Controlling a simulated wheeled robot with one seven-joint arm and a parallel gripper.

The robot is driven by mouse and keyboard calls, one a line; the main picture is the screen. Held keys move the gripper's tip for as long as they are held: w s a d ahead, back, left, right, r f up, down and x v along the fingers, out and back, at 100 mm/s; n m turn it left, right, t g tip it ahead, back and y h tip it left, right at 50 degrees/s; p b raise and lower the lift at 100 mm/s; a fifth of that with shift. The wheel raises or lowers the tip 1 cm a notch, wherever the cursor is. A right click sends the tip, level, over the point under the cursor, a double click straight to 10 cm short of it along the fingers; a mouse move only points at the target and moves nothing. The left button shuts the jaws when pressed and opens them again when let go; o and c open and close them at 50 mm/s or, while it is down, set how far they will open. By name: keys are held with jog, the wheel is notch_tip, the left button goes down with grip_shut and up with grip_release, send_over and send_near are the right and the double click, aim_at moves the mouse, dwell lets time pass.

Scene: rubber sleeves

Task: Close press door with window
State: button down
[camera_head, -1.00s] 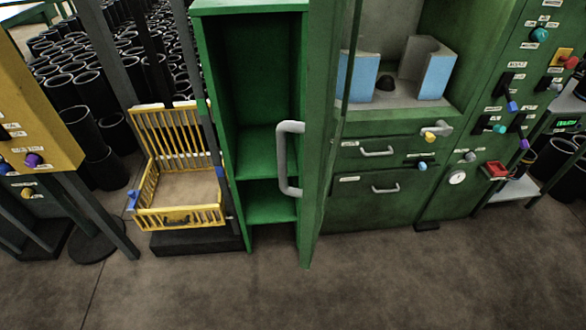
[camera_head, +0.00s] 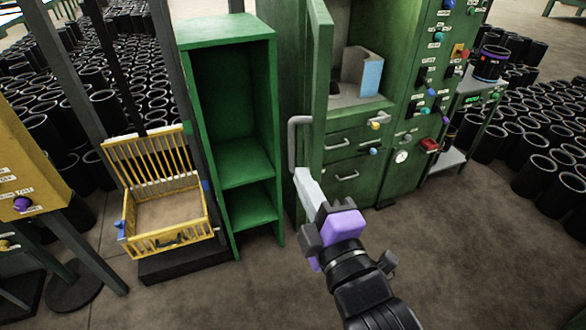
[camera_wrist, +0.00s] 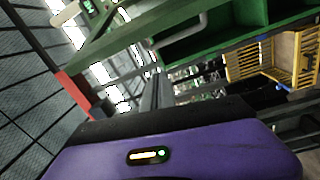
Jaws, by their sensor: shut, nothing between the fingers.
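The green press door (camera_head: 320,75) stands open, seen nearly edge-on in front of the green press (camera_head: 400,60). Its window cannot be made out clearly at this angle. A grey bar handle (camera_head: 292,130) is on the door's left face. My gripper (camera_head: 303,175) is shut and empty, its fingertips close to the lower end of the handle; whether they touch the door cannot be told. In the wrist view, my shut fingers (camera_wrist: 155,92) point toward green framework, with a grey handle (camera_wrist: 180,32) above them.
An open green cabinet (camera_head: 228,30) stands left of the door, with a yellow crate (camera_head: 160,235) beside it. Blue-faced blocks (camera_head: 370,78) sit inside the press. A control panel (camera_head: 437,60) is on the right. The floor in front (camera_head: 480,260) is clear.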

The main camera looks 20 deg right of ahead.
jog(key=f+n, duration=0.1)
jog(key=n+p, duration=0.1)
jog(key=p, duration=0.2)
send_near(293, 140)
jog(key=shift+g, duration=0.4)
jog(key=w, duration=0.4)
jog(key=shift+w+r, duration=0.1)
jog(key=shift+r, duration=0.25)
jog(key=shift+s+d+f, duration=0.1)
jog(key=shift+s+d, duration=0.15)
jog(key=shift+d, duration=0.35)
